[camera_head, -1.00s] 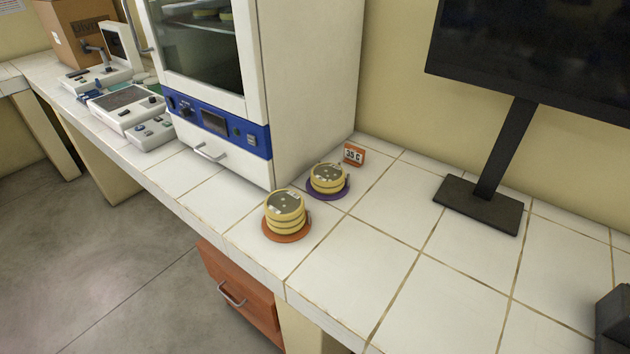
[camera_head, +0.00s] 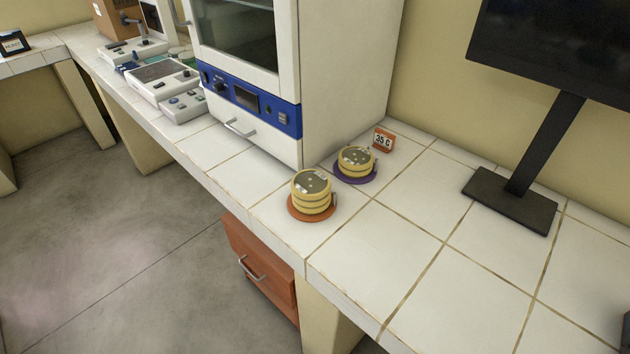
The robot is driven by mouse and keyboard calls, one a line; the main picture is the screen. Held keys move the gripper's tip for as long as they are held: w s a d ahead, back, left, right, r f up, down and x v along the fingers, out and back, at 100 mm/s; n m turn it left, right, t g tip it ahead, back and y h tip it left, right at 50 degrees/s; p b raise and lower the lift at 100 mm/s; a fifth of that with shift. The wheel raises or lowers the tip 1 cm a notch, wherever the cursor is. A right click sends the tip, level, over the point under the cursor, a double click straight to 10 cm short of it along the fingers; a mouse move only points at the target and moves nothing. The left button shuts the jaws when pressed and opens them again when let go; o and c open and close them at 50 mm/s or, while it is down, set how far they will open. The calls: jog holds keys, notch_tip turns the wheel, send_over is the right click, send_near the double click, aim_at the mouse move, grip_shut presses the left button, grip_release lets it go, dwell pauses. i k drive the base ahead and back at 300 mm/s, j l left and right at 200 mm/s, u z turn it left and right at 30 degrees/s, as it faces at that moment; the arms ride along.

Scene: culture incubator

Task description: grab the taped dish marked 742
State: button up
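Two stacks of yellow-rimmed dishes stand on the white tiled bench, right of the incubator (camera_head: 345,85). The nearer, taller stack (camera_head: 312,194) sits on an orange round mat (camera_head: 296,214). The farther, shorter stack (camera_head: 356,161) sits on a purple round mat (camera_head: 345,178). Small pale labels show on the dish lids, but their marks are too small to read, so I cannot tell which dish is 742. My gripper is not in view.
An orange sign reading 35 C (camera_head: 383,140) stands behind the purple mat. A monitor stand (camera_head: 512,200) is at the right. Instruments (camera_head: 160,80) line the bench at the left. An orange drawer (camera_head: 262,265) is below the bench. Open tiles lie right of the stacks.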

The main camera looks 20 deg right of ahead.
aim_at(308, 186)
jog(key=i+j+z, duration=0.2)
jog(key=i+j, duration=0.45)
jog(key=j, duration=0.1)
